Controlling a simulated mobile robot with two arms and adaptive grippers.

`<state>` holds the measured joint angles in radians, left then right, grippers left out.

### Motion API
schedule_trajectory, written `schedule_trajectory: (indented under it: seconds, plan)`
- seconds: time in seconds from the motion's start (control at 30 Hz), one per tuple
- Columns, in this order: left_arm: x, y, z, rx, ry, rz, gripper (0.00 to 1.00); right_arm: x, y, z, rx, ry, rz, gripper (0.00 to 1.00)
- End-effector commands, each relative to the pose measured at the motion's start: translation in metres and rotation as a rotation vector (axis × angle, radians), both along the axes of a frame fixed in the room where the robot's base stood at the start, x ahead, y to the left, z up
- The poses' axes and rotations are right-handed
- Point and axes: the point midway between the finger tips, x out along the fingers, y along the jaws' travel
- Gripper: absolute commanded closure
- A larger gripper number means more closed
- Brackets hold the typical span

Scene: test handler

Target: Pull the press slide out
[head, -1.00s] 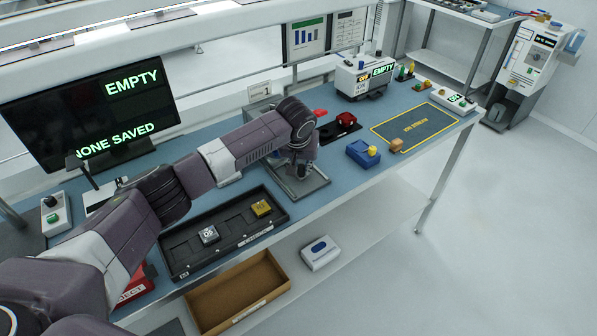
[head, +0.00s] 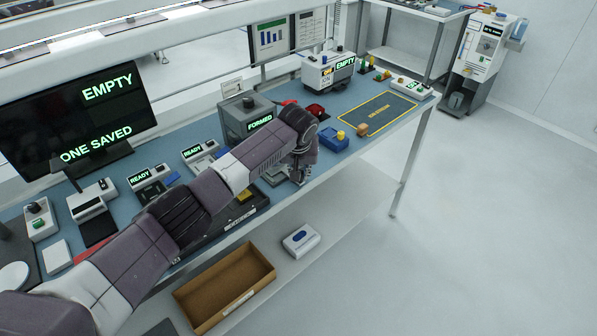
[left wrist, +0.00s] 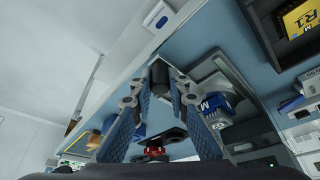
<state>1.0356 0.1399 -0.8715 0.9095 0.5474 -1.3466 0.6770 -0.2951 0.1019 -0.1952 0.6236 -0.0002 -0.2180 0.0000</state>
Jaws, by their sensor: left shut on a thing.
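The press (head: 240,122) is a grey box on the bench with a dark top and a green FORMED display. The press slide (head: 274,176) is a grey plate in front of it, partly hidden by my arm. In the left wrist view the grey slide (left wrist: 232,72) carries a blue and silver block marked M (left wrist: 216,104). My left gripper (head: 299,178) is low at the bench's front edge, in front of the press. In the left wrist view my left gripper (left wrist: 160,80) is shut on a dark handle (left wrist: 159,71). My right gripper is not in view.
A black tray (head: 215,238) lies partly under my arm, with a yellow R1 block (left wrist: 300,20) in it. A blue fixture (head: 333,140) stands right of the gripper. An open brown bin (head: 262,262) and a white box (head: 301,240) are on the lower shelf.

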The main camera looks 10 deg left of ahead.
Motion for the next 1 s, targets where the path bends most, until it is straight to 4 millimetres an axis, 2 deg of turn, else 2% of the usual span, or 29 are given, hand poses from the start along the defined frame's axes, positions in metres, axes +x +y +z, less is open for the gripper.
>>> schedule_trajectory:
  seconds: [0.03,0.2,0.27,0.37,0.47,0.57,0.77,1.0]
  plan:
    - [0.003,0.002,0.003,0.002,-0.008,0.003,0.83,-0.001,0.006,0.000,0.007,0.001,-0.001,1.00]
    - [0.002,0.003,0.002,0.004,-0.007,0.003,0.66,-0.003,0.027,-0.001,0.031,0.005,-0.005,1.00]
    - [0.002,0.003,0.002,0.004,-0.006,0.003,0.66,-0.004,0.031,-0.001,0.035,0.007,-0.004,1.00]
    - [0.002,0.003,0.001,0.004,-0.006,0.003,0.66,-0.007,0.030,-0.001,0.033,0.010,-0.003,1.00]
    - [0.002,0.003,0.001,0.004,-0.004,0.004,0.66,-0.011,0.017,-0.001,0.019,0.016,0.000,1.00]
    - [0.000,0.003,0.004,0.004,-0.005,0.003,0.66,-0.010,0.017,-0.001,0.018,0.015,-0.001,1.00]
    - [-0.008,0.002,0.026,0.003,-0.008,0.003,0.66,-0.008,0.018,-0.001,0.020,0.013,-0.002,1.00]
    - [-0.026,-0.001,0.069,0.003,-0.008,0.002,0.66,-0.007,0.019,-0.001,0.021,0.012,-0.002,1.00]
